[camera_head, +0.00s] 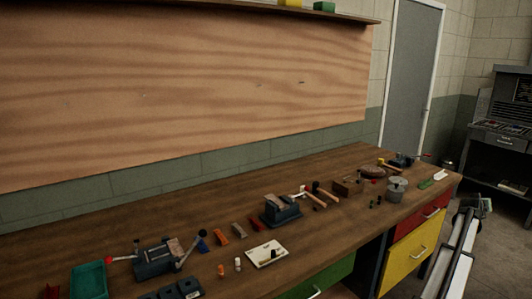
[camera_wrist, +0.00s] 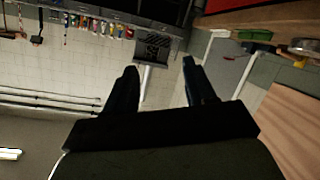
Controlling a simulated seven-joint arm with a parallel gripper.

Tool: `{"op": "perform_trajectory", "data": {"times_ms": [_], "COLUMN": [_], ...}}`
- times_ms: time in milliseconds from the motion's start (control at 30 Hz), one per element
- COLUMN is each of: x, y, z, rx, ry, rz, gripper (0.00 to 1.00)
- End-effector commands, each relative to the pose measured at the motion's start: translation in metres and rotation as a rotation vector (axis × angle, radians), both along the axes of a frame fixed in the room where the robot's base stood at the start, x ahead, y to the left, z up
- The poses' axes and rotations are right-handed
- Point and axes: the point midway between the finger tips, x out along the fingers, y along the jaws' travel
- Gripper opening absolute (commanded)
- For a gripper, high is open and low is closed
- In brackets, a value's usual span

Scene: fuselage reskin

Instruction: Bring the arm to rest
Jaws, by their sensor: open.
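My gripper (camera_wrist: 160,82) shows in the wrist view with its two dark fingers spread apart and nothing between them. It is held in free air, and the room behind it appears tilted and upside down. In the head view a pale arm segment of mine (camera_head: 452,260) stands at the lower right, in front of the end of the workbench (camera_head: 335,228). No thing touches the fingers.
The workbench carries a green tray (camera_head: 89,281), a vise (camera_head: 281,210), a white plate (camera_head: 267,253), hammers and a round metal pot (camera_head: 397,189). A grey machine (camera_head: 503,120) stands at the far right. A grey door (camera_head: 412,75) is behind the bench.

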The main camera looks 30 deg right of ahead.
Motion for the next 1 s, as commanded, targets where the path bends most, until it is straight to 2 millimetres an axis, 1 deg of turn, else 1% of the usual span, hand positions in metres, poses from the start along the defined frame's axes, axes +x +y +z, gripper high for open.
{"op": "perform_trajectory", "data": {"times_ms": [33,100,200,333,400,467,567,667,867,967,1000], "x": [-0.018,-0.039,-0.064,-0.094,-0.106,-0.110,-0.105,-0.094,-0.059,-0.034,-0.022], "y": [-0.004,-0.008,-0.011,-0.013,-0.012,-0.009,-0.002,0.007,0.028,0.043,0.051], "z": [-0.001,-0.002,-0.006,-0.016,-0.026,-0.037,-0.056,-0.077,-0.117,-0.141,-0.153], "rx": [-0.007,-0.019,-0.029,-0.037,-0.035,-0.028,-0.010,0.015,0.068,0.105,0.124], "ry": [0.012,0.025,0.047,0.071,0.083,0.089,0.089,0.084,0.066,0.054,0.049], "rz": [-0.013,-0.026,-0.041,-0.059,-0.065,-0.065,-0.059,-0.049,-0.021,0.000,0.009], "gripper": [0.55,0.55,0.55,0.55,0.55,0.55,0.55,0.55,0.55,0.55,0.55]}}
